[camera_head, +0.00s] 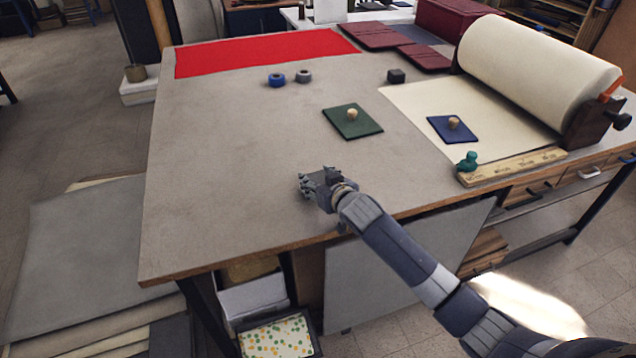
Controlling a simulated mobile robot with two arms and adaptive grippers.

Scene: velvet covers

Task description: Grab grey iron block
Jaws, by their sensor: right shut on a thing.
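My right gripper (318,182) is low over the front part of the table (220,180), its arm coming in from the lower right. It is shut on a small dark grey block (333,174), which is partly hidden by the fingers and hard to tell from them. Whether the block touches the table is unclear. Another small dark block (396,76) stands on the table farther back, near the cream paper, apart from the gripper. My left gripper is not in view.
A green board with a knob (352,122) lies behind the gripper. A blue board (452,129), a teal duck figure (467,161) and a paper roll (540,75) are at right. The table's left part is clear.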

